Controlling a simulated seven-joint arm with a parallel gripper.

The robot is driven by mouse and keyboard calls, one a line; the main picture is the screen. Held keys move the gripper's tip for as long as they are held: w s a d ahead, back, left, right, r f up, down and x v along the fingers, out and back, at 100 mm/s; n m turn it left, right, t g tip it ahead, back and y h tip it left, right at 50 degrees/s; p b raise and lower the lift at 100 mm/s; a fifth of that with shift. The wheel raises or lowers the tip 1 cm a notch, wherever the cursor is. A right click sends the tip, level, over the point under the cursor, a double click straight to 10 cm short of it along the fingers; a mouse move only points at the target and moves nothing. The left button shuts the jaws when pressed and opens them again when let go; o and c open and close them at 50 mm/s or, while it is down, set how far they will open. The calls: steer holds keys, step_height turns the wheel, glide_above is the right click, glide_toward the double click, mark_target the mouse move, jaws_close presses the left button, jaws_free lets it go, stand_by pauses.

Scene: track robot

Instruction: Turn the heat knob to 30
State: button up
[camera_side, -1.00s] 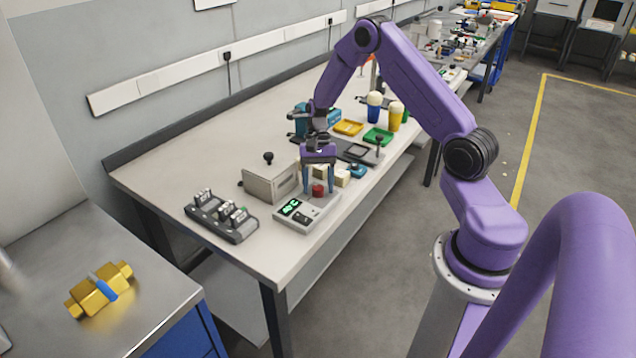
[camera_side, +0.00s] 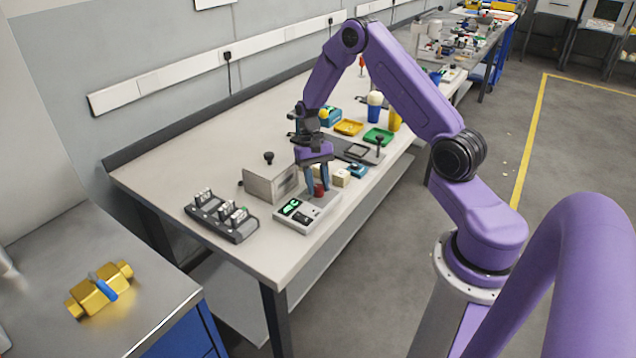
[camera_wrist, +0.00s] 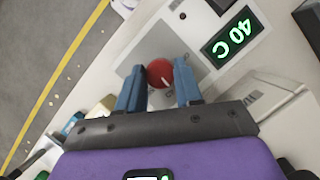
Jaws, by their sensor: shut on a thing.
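The heat knob is red and round, with a white pointer line. It shows at the top middle of the wrist view (camera_wrist: 160,73) and on the grey control box in the side view (camera_side: 319,190). The control box (camera_side: 292,222) has a green-lit display, which reads 40 C in the wrist view (camera_wrist: 232,37), where it appears turned round. My gripper (camera_side: 317,187) points down at the knob. Its blue fingers stand on either side of the knob in the wrist view (camera_wrist: 160,82) and are shut on it. Part of the knob is hidden in the side view.
Small light blocks (camera_side: 341,178) lie close to the right of my gripper. A green tray (camera_side: 378,137) and a yellow tray (camera_side: 348,128) lie farther back.

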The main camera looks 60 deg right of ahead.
steer(key=n+h, duration=0.1)
steer(key=n, duration=0.2)
steer(key=n+h, duration=0.1)
steer(key=n, duration=0.1)
steer(key=shift+w+a+n+g, duration=0.1)
steer(key=shift+a+n+g, duration=0.05)
steer(key=shift+n+g, duration=0.2)
steer(key=shift+n, duration=0.25)
steer(key=o, duration=1)
steer(key=a+v, duration=0.1)
steer(key=v, duration=1.6)
steer(key=shift+d+r, duration=0.2)
steer(key=shift+r, duration=0.05)
